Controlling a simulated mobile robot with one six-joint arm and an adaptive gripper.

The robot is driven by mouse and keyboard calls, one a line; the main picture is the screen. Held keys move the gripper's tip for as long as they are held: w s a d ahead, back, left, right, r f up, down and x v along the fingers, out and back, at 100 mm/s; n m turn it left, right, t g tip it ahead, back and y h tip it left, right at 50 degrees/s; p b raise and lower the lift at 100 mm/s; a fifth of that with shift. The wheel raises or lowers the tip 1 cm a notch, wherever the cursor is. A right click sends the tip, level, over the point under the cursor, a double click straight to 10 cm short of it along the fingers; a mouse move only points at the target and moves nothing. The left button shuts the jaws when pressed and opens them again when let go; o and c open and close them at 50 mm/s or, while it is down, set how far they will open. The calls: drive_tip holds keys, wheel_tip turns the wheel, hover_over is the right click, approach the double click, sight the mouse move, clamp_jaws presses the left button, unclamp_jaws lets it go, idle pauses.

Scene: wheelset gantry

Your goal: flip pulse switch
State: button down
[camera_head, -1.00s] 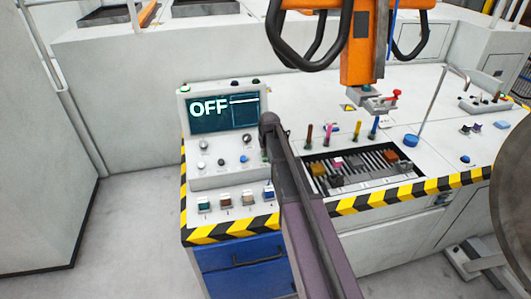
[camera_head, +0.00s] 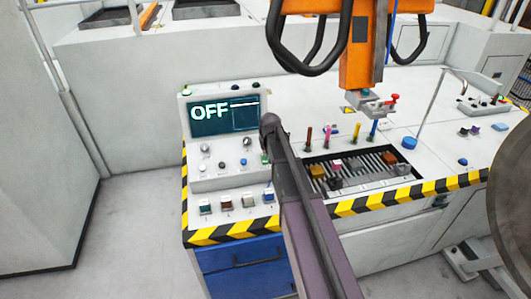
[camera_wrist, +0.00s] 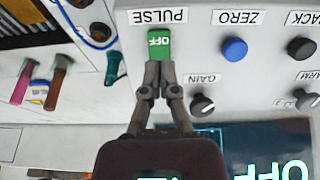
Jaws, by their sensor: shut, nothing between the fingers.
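The pulse switch is a green rocker marked OFF (camera_wrist: 160,45), beside the upside-down PULSE label (camera_wrist: 158,17) in the wrist view. My gripper (camera_wrist: 161,88) is shut and empty, its fingertips at the near edge of the rocker; I cannot tell whether they touch it. In the head view the green switch (camera_head: 265,160) partly shows at the right of the console, beside my dark arm. My fingers are hidden there. The console screen (camera_head: 222,115) reads OFF.
A blue ZERO button (camera_wrist: 234,49) and a GAIN knob (camera_wrist: 202,104) sit close to the switch. Several small switches line the console's lower shelf (camera_head: 238,211). An orange hoist (camera_head: 362,50) hangs over the bench at the right, above a slotted tray with coloured pieces.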

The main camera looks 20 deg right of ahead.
drive_tip(key=s+r+p, duration=0.6)
drive_tip(key=r+p, duration=0.2)
drive_tip(key=r, duration=0.1)
drive_tip(key=shift+s+a+r+p, duration=0.15)
drive_tip(key=shift+s+r+p, duration=0.05)
drive_tip(key=shift+s+p, duration=0.2)
idle(0.4)
drive_tip(key=s+a+g, duration=0.1)
drive_tip(key=s+a, duration=0.2)
drive_tip(key=s, duration=0.7)
drive_tip(key=s+a+f+g, duration=0.1)
drive_tip(key=s+a, duration=0.3)
drive_tip(key=s, duration=0.6)
drive_tip(key=shift+s+a+n+g, duration=0.3)
drive_tip(key=shift+g, duration=0.5)
drive_tip(key=c, duration=1.4)
unclamp_jaws()
